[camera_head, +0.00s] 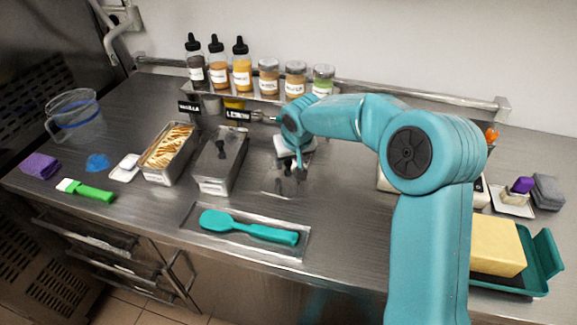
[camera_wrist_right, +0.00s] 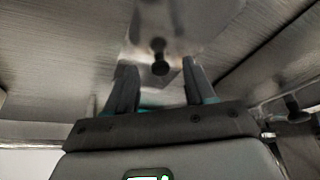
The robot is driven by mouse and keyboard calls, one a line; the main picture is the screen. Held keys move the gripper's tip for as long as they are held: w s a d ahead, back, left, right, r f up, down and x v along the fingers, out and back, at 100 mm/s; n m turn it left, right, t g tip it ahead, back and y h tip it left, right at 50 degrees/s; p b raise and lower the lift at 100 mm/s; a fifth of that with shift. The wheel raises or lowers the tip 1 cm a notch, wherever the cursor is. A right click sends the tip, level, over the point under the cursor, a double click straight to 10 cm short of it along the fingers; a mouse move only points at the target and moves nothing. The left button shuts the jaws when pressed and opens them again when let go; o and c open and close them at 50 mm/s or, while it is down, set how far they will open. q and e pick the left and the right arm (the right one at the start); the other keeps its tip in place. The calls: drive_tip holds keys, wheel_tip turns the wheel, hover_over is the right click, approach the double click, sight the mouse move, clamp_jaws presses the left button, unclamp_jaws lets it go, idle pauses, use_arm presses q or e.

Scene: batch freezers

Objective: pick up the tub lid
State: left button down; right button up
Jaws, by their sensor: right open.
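The tub lid (camera_head: 272,187) is a flat shiny metal plate with a small dark knob, lying on the steel counter in the head view. It also shows in the right wrist view (camera_wrist_right: 165,22), with its black knob (camera_wrist_right: 160,68) in the gap between the fingers. My right gripper (camera_head: 289,165) is above the lid, pointing down, and partly hides it. Its two fingers (camera_wrist_right: 160,64) are apart in the wrist view, with nothing clamped between them. My left gripper is not in view.
A long metal tub (camera_head: 209,184) with a dark-knobbed top stands left of the lid, beside a tub of streaked ice cream (camera_head: 170,147). A teal spatula (camera_head: 249,227) lies on a tray in front. Bottles and jars line the rack (camera_head: 350,97) behind.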

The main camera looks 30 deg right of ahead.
drive_tip(key=shift+x, duration=1.05)
drive_tip(key=shift+s+r, duration=0.1)
drive_tip(key=shift+r, duration=0.1)
drive_tip(key=shift+f, duration=0.1)
clamp_jaws()
